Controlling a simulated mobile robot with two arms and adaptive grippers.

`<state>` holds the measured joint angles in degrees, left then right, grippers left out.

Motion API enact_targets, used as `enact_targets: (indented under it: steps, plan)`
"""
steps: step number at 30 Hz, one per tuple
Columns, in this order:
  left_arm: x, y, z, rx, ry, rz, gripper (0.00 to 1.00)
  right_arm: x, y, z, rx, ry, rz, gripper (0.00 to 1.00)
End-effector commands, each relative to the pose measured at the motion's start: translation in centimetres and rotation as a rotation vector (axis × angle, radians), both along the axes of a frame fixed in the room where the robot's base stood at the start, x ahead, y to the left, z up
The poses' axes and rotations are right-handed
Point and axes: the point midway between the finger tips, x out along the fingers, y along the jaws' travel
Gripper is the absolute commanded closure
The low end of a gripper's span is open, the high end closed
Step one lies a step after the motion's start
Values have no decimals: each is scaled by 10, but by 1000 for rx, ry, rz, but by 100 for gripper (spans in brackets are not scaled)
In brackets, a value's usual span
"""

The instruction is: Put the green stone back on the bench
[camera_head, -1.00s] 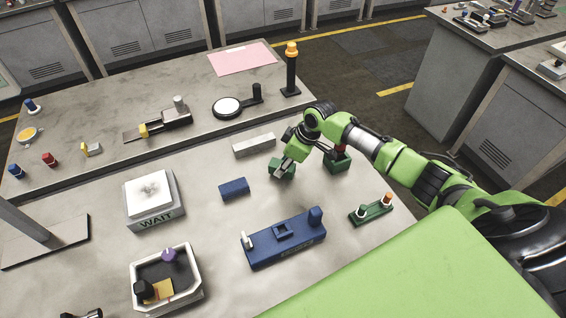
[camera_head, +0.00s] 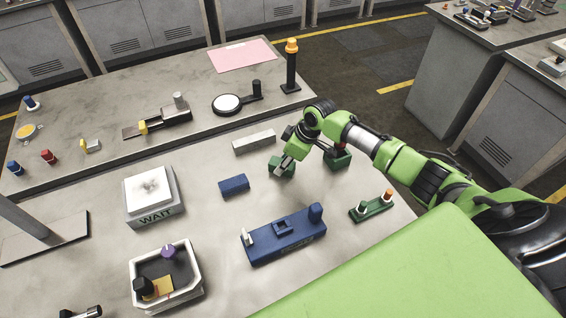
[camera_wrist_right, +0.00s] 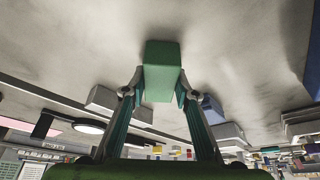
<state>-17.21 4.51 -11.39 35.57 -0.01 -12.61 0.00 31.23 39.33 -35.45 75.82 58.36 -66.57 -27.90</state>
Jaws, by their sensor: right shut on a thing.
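The green stone (camera_head: 280,169) is a green block at the middle of the grey bench (camera_head: 215,222), between a grey bar and a green fixture. My right gripper (camera_head: 284,165) is shut on it from above. In the right wrist view the stone (camera_wrist_right: 161,72) sits between the two fingers of my right gripper (camera_wrist_right: 160,88), with its far end sticking out past the tips. The stone is at or very close to the bench top; I cannot tell whether it touches. My left gripper is not in view.
A grey bar (camera_head: 254,142) and a blue block (camera_head: 233,185) lie left of the stone. A green fixture (camera_head: 339,162) stands close on its right. A long blue fixture (camera_head: 285,238) is nearer me. Bare bench lies between the stone and the blue fixture.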

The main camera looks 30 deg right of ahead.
Motion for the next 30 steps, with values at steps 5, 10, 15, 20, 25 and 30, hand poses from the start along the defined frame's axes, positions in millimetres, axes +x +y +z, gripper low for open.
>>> enact_targets:
  steps: [5,10,15,20,25,30]
  plan:
    - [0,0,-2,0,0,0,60,0,0,-3,1,-1,0,100]
    - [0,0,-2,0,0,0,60,0,0,-3,1,-1,0,53]
    - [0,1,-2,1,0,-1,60,0,0,-3,1,-1,0,53]
    - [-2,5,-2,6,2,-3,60,-1,0,-3,-1,1,0,53]
    - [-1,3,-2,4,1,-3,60,-4,-5,13,-1,-4,0,53]
    - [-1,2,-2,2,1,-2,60,-15,-15,46,-2,-4,0,53]
